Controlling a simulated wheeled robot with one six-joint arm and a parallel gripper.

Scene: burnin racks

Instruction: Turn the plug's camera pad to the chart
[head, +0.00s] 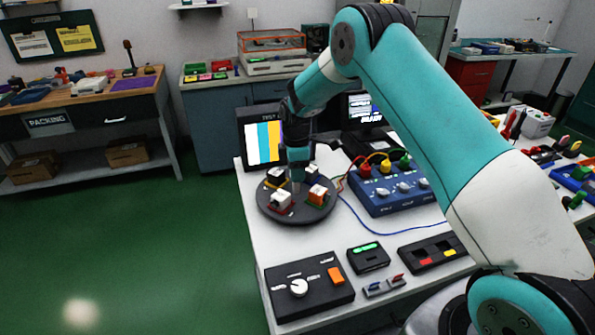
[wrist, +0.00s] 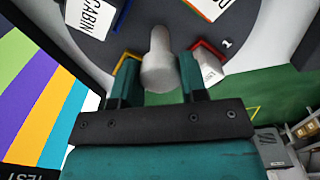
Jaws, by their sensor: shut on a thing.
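A dark round turntable (head: 297,215) sits on the white table, with several small blocks in coloured corner frames around its rim. I cannot tell which is the plug. The chart (head: 264,143) with coloured stripes stands behind the turntable, left of my arm. My gripper (wrist: 160,88) is shut on the grey central knob (wrist: 158,62).
A blue box with leads and knobs (head: 391,190) stands right of the turntable. A black panel with a dial (head: 310,287) and a small green-lit box (head: 368,257) lie in front. A monitor (head: 364,109) stands behind. Green floor is open at left.

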